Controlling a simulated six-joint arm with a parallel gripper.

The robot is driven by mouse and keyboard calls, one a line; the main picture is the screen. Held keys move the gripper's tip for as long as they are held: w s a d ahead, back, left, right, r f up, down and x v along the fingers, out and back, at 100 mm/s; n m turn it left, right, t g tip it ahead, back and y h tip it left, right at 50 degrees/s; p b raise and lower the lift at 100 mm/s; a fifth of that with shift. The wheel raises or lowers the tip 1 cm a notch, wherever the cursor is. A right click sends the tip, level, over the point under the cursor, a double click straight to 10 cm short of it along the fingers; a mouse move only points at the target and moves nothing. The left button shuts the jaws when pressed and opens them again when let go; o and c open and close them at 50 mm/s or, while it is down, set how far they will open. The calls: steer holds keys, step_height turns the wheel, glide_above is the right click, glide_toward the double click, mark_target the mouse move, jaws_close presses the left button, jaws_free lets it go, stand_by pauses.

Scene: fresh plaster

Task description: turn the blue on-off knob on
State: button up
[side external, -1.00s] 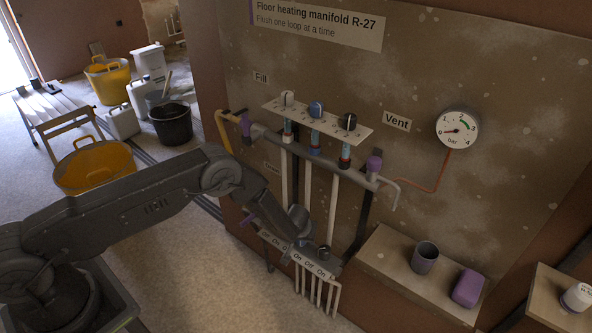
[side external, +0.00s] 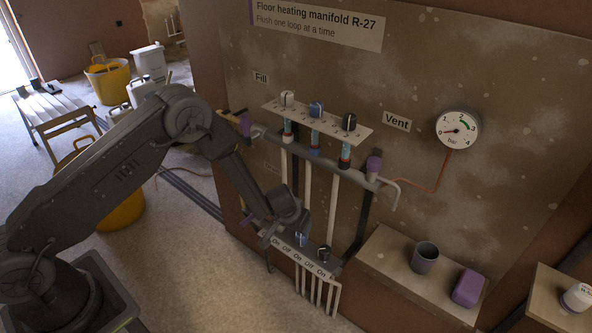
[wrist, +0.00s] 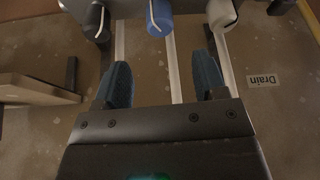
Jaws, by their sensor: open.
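The blue on-off knob (side external: 302,239) is the middle knob on the lower rail, which is marked On and Off. It also shows at the top edge of the wrist view (wrist: 159,15), partly cut off, with a white pointer line. Which mark the line faces cannot be told. My gripper (wrist: 163,65) is open and empty. In the wrist view its two blue fingers stand apart, with the blue knob ahead of the gap and not touched. In the side view my wrist is just above the lower rail, and its fingertips are hard to make out.
In the wrist view a black knob (wrist: 95,20) and a white knob (wrist: 222,15) flank the blue one. An upper numbered plate (side external: 333,125) carries white, blue and black knobs. Pipes run between the rows. A shelf (side external: 395,262) with a cup juts out at right.

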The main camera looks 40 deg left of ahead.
steer(key=s+d+r+h, duration=0.1)
steer(key=s+r, duration=0.1)
steer(key=r, duration=0.9)
steer(key=s+d+r+m+t+h, duration=0.1)
steer(key=d+r+h, duration=0.1)
steer(key=r, duration=1)
steer(key=shift+s+d+r, duration=0.2)
steer(key=shift+s+r, duration=0.1)
steer(key=shift+s, duration=0.05)
steer(key=shift+f, duration=0.1)
steer(key=n+t+y, duration=0.2)
steer(key=t+y, duration=0.3)
steer(key=t, duration=0.2)
glide_toward(299, 237)
steer(key=x, duration=1.1)
steer(key=shift+w+f, duration=0.1)
steer(key=shift+w, duration=0.2)
steer(key=shift+c, duration=0.3)
